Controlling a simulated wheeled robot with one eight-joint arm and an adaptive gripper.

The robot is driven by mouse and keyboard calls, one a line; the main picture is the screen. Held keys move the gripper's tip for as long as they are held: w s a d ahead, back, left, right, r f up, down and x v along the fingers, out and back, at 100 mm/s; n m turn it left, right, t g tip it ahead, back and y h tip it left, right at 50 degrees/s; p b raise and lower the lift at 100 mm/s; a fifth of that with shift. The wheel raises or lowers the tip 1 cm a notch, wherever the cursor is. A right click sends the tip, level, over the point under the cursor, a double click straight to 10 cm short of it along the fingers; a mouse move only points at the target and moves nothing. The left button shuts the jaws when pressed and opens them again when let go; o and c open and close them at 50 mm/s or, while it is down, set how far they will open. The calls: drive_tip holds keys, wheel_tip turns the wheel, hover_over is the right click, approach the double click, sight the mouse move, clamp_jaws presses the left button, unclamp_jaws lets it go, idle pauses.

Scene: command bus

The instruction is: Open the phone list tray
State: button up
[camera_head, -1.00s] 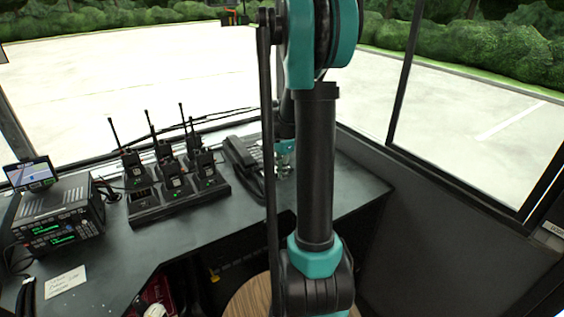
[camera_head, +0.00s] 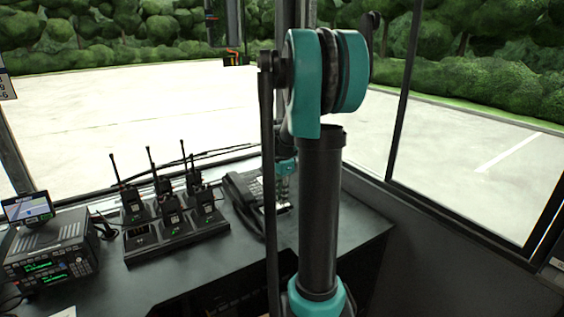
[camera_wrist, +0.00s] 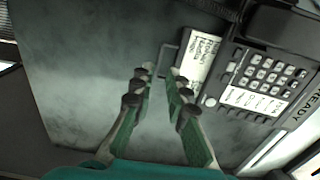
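The desk phone (camera_head: 248,190) stands at the back of the desk, partly behind my arm. In the wrist view the phone (camera_wrist: 262,80) is at the upper right, with its keypad showing. The phone list tray (camera_wrist: 201,54), a slim dark tray with a white printed card, sticks out from the phone's side. A small dark tab (camera_wrist: 168,58) is at its outer end. My gripper (camera_wrist: 161,72) is open, with a narrow gap between its fingertips, close to this tab. I see nothing held. Whether a fingertip touches the tray is unclear. In the head view my gripper is mostly hidden.
A charger rack (camera_head: 177,240) with several handheld radios stands left of the phone. A radio unit (camera_head: 50,256) with a small screen on top is at the far left. Windows rise behind the desk. The desk surface (camera_wrist: 85,45) beside the phone is bare.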

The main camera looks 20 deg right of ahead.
wheel_tip(320, 180, up, 14)
drive_tip(key=shift+f, duration=0.2)
idle(1.5)
idle(0.4)
wheel_tip(320, 180, up, 12)
idle(0.4)
hover_over(286, 208)
drive_tip(key=s+a, duration=0.1)
drive_tip(key=s, duration=0.2)
wheel_tip(286, 208, down, 14)
wheel_tip(286, 208, down, 18)
drive_tip(key=shift+w+a, duration=0.1)
clamp_jaws()
